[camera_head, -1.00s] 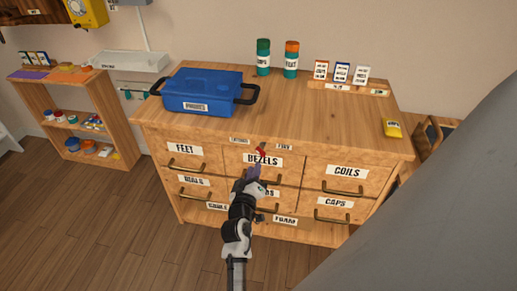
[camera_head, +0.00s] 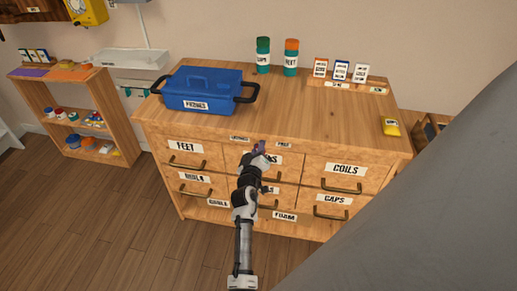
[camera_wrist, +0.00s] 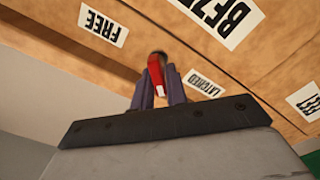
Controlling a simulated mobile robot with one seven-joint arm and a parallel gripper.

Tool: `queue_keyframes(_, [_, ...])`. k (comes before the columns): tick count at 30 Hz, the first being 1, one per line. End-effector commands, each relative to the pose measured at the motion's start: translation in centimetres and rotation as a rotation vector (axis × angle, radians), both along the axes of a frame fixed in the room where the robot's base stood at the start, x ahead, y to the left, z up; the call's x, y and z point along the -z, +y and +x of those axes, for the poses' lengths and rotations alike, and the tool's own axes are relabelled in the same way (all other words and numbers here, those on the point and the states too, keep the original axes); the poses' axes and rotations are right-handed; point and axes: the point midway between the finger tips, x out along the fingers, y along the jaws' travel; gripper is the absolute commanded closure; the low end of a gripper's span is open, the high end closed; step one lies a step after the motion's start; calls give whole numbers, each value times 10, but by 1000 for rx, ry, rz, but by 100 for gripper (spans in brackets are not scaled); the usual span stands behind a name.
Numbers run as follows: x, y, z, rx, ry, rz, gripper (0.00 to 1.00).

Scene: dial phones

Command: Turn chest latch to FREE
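The wooden chest (camera_head: 330,120) has labelled drawers, with the small LATCHED (camera_head: 240,138) and FREE (camera_head: 283,144) labels along its top front edge. In the wrist view the red latch (camera_wrist: 155,72) with a white mark lies between the two fingers of my gripper (camera_wrist: 159,88). The white mark is on the side toward the LATCHED label (camera_wrist: 204,83). The FREE label (camera_wrist: 103,27) is at upper left there, upside down. The fingers are close on both sides of the latch; whether they press on it is unclear. In the head view my gripper (camera_head: 258,147) hides the latch.
A blue toolbox (camera_head: 205,90), two bottles, a small rack of cards (camera_head: 345,85) and a yellow packet (camera_head: 391,127) stand on the chest top. Drawer handles stick out below my gripper. A low shelf (camera_head: 85,125) stands at left. The floor in front is clear.

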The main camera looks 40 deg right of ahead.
Motion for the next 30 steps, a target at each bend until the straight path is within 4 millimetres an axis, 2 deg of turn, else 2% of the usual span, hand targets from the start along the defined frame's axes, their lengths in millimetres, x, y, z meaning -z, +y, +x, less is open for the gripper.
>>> queue_keyframes(3, [0, 0, 0, 0, 0, 0, 100])
queue_keyframes(14, [1, 0, 0, -1, -36, 30, 100])
queue_keyframes(30, [3, -1, -2, -3, -360, 305, 100])
